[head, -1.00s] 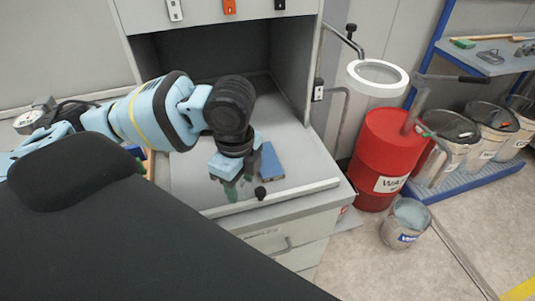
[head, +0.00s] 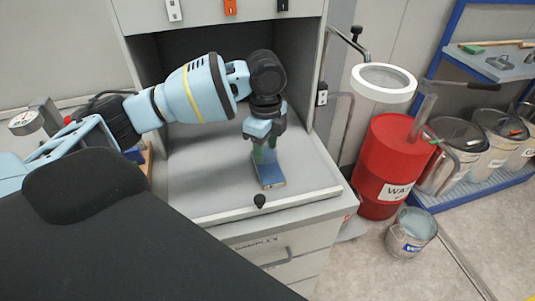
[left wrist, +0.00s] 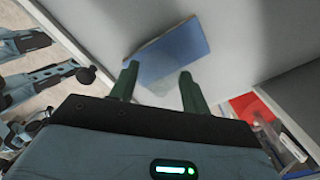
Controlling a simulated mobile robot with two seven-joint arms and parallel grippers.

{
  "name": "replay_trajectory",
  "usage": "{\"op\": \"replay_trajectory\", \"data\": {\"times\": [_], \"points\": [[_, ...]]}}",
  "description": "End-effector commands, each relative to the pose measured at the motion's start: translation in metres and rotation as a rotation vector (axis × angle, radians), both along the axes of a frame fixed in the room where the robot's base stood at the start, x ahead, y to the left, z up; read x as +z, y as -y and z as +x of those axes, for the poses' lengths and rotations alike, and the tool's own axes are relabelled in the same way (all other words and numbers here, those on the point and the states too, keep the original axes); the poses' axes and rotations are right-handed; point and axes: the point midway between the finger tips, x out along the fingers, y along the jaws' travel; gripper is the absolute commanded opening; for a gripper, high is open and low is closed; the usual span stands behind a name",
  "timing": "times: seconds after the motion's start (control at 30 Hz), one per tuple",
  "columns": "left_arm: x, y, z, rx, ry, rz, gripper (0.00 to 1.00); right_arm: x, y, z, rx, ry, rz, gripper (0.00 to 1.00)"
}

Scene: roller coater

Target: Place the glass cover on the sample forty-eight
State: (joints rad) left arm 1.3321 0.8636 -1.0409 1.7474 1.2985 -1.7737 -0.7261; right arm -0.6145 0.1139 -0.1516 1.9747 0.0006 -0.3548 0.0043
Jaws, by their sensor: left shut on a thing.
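A blue flat panel (head: 269,174) lies on the grey cabinet's worktop, and I take it to be the sample; no number on it is readable. It also shows in the left wrist view (left wrist: 177,52), beyond the fingertips. My left gripper (head: 265,155) points down directly above the panel's far part, with its green fingers shut on a thin, see-through pane, the glass cover (left wrist: 158,92). The cover's edges are faint, and I cannot tell whether it touches the panel. My right gripper is not in view.
The worktop (head: 205,190) around the panel is mostly clear, with a raised front edge and a small black knob (head: 260,200). Cabinet walls enclose its back and right. A red waste drum (head: 388,165) and an open bucket (head: 411,232) stand to the right.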

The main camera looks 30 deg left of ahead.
Motion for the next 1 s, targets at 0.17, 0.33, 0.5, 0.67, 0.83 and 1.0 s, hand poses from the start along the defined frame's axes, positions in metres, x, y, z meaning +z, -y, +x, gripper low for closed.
{"op": "replay_trajectory", "data": {"times": [0.17, 0.33, 0.5, 0.67, 0.83, 1.0], "points": [[-0.002, -0.002, 0.01, 0.003, -0.001, 0.001, 0.25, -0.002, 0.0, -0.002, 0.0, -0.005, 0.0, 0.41], [-0.028, -0.002, 0.007, 0.001, -0.002, 0.002, 0.25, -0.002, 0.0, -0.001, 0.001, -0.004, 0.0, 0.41], [-0.036, -0.002, 0.008, 0.001, 0.002, 0.001, 0.25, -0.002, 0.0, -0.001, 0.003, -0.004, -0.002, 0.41], [-0.035, -0.002, 0.008, 0.001, 0.002, 0.001, 0.25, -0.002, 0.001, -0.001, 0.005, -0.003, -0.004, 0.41], [-0.038, -0.002, 0.008, 0.001, 0.002, 0.001, 0.51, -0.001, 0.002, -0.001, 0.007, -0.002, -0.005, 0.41], [-0.038, -0.002, 0.008, 0.001, 0.002, 0.001, 0.69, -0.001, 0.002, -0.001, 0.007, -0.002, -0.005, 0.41]]}}
